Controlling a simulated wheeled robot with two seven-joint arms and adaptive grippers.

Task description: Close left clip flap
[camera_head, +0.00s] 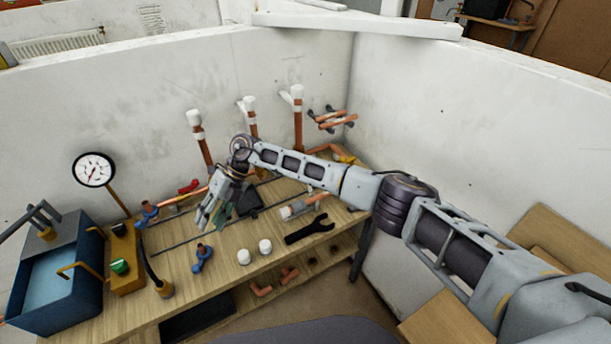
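My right gripper (212,216) is over the workbench, its arm reaching in from the right, fingers pointing down and toward the front. The fingers are small in the view, and I cannot tell whether they are open or shut. A blue clip-like part (148,212) is at the left end of the copper pipe (180,198) along the wall, left of the gripper and apart from it. A red part (189,187) is farther right, above the pipe. Which part is the left clip, and how its flap stands, cannot be made out. My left gripper is not in view.
On the workbench (222,262) are a blue-topped fitting (202,259), two white caps (254,252) and a black wrench (310,230). A blue tank (62,280) and gauge (94,169) stand left. Upright copper pipes (200,138) rise behind the gripper.

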